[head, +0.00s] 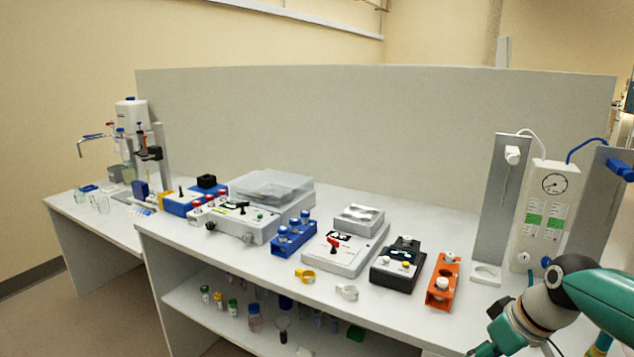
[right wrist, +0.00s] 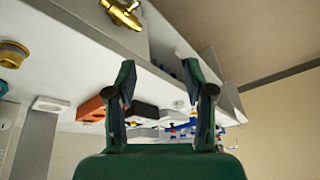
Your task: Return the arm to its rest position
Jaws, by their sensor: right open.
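My right arm comes in at the lower right of the head view, in front of the bench's right end. Its gripper (head: 486,346) is partly cut off by the bottom edge there. In the right wrist view the right gripper (right wrist: 158,88) has its two dark green fingers apart, with nothing held between them. The bench and its items show beyond the fingers, apart from them. My left arm and left gripper are not in view.
The bench (head: 405,318) holds an orange rack (head: 442,281), a black device (head: 398,262), a white instrument (head: 345,250) and a blue rack (head: 293,238). A gauge panel (head: 548,215) stands near my right arm. A brass valve (right wrist: 122,13) shows close by in the wrist view.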

